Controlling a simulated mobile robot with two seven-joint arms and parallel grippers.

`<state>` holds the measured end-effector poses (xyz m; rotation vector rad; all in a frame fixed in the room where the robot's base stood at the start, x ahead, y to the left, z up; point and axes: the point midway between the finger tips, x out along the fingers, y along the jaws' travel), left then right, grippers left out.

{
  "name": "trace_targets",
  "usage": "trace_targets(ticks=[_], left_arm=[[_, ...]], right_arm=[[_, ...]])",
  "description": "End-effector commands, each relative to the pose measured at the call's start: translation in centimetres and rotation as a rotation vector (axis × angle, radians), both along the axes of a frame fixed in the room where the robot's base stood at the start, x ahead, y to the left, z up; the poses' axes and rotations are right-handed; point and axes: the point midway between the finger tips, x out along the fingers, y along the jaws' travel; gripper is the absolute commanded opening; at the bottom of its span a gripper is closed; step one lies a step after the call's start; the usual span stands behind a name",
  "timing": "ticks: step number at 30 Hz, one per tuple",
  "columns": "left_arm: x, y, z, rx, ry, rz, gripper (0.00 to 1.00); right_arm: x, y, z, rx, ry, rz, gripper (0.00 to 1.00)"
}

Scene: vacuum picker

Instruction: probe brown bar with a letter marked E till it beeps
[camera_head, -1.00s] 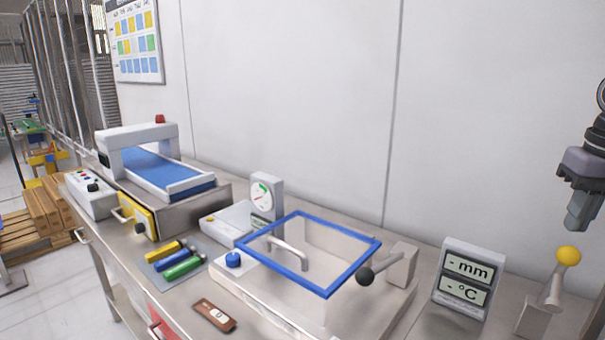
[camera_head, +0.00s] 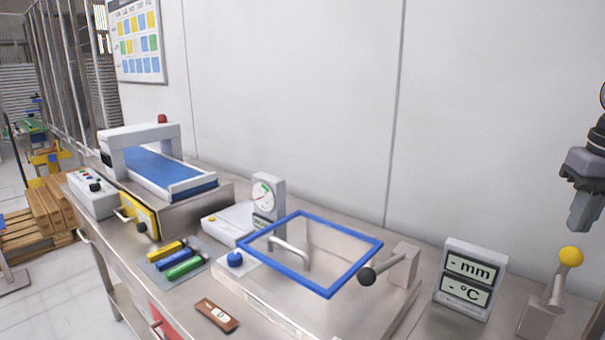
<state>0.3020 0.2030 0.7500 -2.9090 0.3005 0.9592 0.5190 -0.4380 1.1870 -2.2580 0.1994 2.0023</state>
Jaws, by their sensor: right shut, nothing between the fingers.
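A brown bar (camera_head: 211,311) with a small white label lies flat on the steel bench near its front edge, left of the blue-framed chamber. The letter on the label is too small to read. A display unit (camera_head: 469,279) on the right shows "- mm" and "- °C". My right gripper (camera_head: 584,212) is at the right edge, raised above the bench, shut and empty, far from the bar. My left gripper is not in view.
A clear chamber with a blue frame (camera_head: 311,215) and a black-knobbed lever (camera_head: 367,276) fills the bench middle. Yellow, blue and green cylinders lie on a grey mat (camera_head: 149,267). A dial scale (camera_head: 228,222) and a blue conveyor (camera_head: 160,170) stand behind.

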Motion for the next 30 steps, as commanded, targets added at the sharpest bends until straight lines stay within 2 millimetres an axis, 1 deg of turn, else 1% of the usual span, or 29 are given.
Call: trace_targets(ticks=[13,30], left_arm=[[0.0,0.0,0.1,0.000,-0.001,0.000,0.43],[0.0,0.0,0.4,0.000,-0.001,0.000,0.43]], right_arm=[[0.0,0.0,-0.2,0.000,0.001,0.000,0.00],[0.1,0.0,-2.9,0.000,0.001,0.000,0.00]])
